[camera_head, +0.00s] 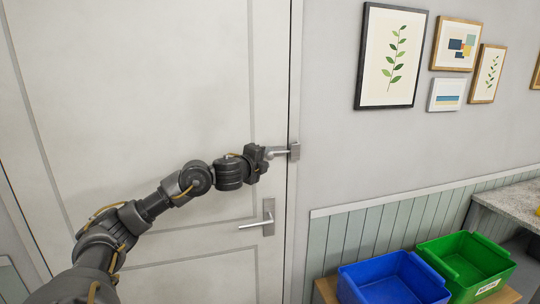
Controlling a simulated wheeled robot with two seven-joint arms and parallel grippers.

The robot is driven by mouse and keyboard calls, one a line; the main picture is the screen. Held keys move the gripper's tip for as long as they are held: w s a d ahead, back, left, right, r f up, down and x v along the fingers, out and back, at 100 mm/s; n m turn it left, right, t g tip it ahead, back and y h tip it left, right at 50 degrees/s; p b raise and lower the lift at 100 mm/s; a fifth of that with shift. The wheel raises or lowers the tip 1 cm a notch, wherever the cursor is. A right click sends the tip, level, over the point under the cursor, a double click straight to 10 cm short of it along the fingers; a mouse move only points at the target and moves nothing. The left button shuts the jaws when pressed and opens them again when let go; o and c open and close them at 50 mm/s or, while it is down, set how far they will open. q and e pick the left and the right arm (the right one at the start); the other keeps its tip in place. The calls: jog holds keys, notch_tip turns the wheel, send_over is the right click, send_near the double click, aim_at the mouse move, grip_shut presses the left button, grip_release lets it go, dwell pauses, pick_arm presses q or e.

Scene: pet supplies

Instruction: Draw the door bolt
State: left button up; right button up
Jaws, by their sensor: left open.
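The door (130,90) is white and panelled and stands flush in its frame. A grey metal bolt (283,153) sits at the door's right edge, above the handle, and reaches to a catch plate (295,151) on the frame. My left gripper (268,153) is open at the left end of the bolt. Its fingers hide part of the bolt, and I cannot tell whether they touch it. A silver lever handle (258,224) is below. My right gripper is out of view.
A blue bin (390,280) and a green bin (465,265) stand at the lower right on a wooden surface. A grey counter (515,200) is at the far right. Framed pictures (394,55) hang on the wall. The space before the door is otherwise clear.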

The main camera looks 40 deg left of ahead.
aim_at(268, 157)
pick_arm(q)
jog(key=shift+p+x, duration=0.3)
jog(key=shift+x, duration=1.3)
grip_shut()
